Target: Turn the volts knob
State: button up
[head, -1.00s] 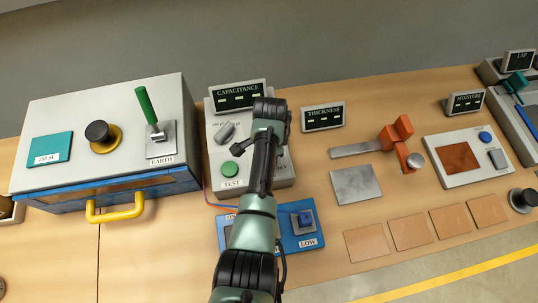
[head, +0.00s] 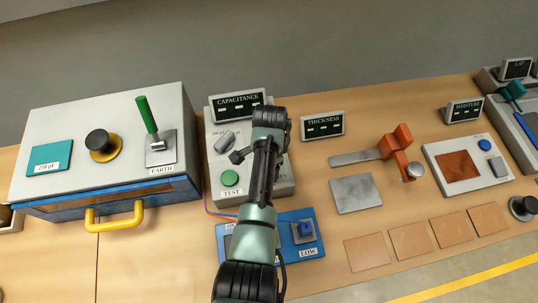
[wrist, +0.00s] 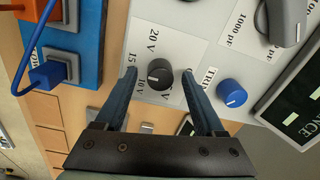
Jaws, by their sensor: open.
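The volts knob (wrist: 160,74) is a small black round knob with a white pointer mark, on the light grey panel in the wrist view. Labels for 10 V, 15 V and 20 V stand around it. My gripper (wrist: 158,73) is open, with one finger to each side of the knob in the picture. I cannot tell how far the fingertips are from the panel or whether they touch the knob. In the head view my arm covers the knob and the fingers, over the capacitance unit (head: 214,190).
A blue knob (wrist: 231,93) sits close beside the right finger in the wrist view. A larger grey knob (wrist: 284,20) is on the same panel. The capacitance unit also carries a green TEST button (head: 230,178). A blue box (head: 308,238) stands in front of it.

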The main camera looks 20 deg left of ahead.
notch_tip(320, 180, up, 13)
jog(key=b, duration=0.2)
jog(key=shift+s+f, duration=0.15)
jog(key=shift+f, duration=0.05)
jog(key=shift+d, duration=0.1)
dwell(0.3)
